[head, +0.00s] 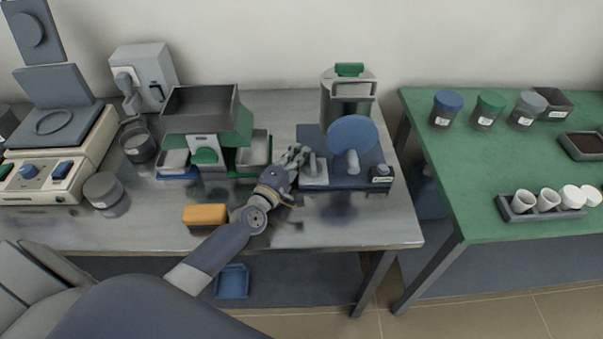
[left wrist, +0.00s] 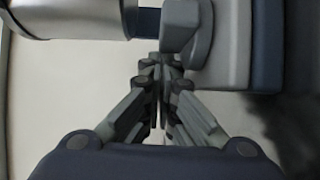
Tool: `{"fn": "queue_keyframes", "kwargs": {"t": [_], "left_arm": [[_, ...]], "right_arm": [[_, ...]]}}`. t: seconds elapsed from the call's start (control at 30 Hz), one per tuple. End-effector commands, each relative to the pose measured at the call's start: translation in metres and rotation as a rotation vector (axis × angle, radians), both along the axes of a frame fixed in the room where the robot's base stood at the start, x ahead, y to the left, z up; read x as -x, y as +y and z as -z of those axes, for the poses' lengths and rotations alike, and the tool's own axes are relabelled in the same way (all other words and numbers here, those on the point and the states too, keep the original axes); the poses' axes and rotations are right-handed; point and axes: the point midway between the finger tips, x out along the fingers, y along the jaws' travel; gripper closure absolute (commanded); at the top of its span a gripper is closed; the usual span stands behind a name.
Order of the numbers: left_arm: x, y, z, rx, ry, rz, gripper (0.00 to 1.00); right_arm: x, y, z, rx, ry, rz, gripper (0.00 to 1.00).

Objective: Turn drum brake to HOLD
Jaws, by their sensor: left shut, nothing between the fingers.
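The drum device stands on the right part of the grey bench. It has a blue base (head: 345,184), a large blue disc (head: 352,134) and a grey block with an upright grey lever (head: 313,166) at its left end. I take this lever to be the brake; no HOLD mark is readable. My left gripper (head: 300,153) is shut and empty, just left of the lever. In the left wrist view the closed fingertips (left wrist: 160,62) are right by the lever's rounded grey end (left wrist: 184,28); I cannot tell whether they touch. My right gripper is not in view.
A dark knob with a label (head: 381,173) sits at the base's right end. A grey and green canister (head: 347,97) stands behind. A hopper device (head: 205,110) and an orange block (head: 205,215) are to the left. The bench front right is clear.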

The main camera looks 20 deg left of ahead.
Motion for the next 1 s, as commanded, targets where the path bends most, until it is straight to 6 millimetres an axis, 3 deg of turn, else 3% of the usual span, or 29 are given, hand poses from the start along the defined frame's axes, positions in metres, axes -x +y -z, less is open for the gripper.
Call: {"fn": "queue_keyframes", "kwargs": {"t": [0.63,0.77,1.0], "left_arm": [[0.003,0.0,0.0,0.001,0.0,0.0,1.0],[0.017,0.001,0.001,0.001,0.002,0.001,1.0],[0.061,0.004,0.002,0.0,0.004,0.001,1.0]], "right_arm": [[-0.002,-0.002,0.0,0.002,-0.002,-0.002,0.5],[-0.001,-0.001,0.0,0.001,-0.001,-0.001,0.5],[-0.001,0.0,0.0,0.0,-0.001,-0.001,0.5]]}}
